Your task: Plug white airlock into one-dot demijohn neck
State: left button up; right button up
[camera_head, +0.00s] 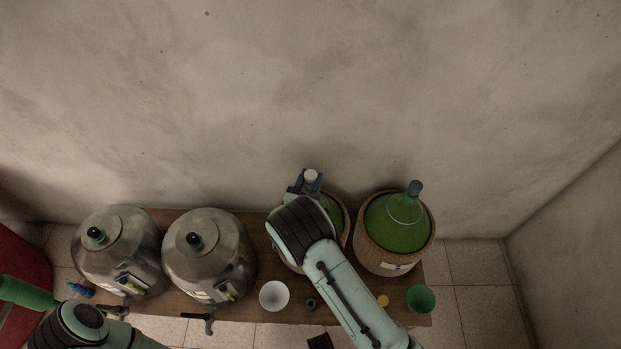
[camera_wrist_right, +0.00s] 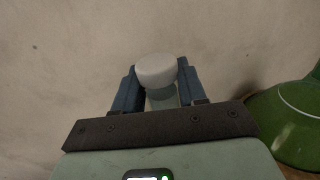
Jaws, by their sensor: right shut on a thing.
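My right gripper (camera_head: 307,184) is shut on the white airlock (camera_head: 311,176). In the right wrist view, the airlock's round white cap (camera_wrist_right: 156,69) and clear body stand between the blue fingers (camera_wrist_right: 157,90). Its lower end is hidden there. The gripper is above the back of a green demijohn (camera_head: 337,214) in a wicker basket, mostly covered by my right arm. Its neck is hidden, so I cannot tell whether the airlock touches it. A second green demijohn (camera_head: 391,232) to the right has a dark stopper (camera_head: 415,187). Its label (camera_head: 397,267) is too small to read. My left gripper is not visible.
Two steel tanks (camera_head: 127,227) (camera_head: 226,235) stand left on the wooden table (camera_head: 345,312). In front are a white bowl-like cup (camera_head: 274,295), a small dark piece (camera_head: 312,303), a yellow disc (camera_head: 383,300) and a green cup (camera_head: 421,298). The wall (camera_head: 310,90) is close behind.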

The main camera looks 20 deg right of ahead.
jog(key=shift+f+b, duration=0.3)
jog(key=shift+f, duration=0.15)
jog(key=o, duration=1.1)
jog(key=shift+o, duration=0.2)
jog(key=v, duration=1.3)
jog(key=shift+s+b, duration=0.2)
jog(key=shift+b, duration=0.25)
jog(key=shift+a, duration=0.1)
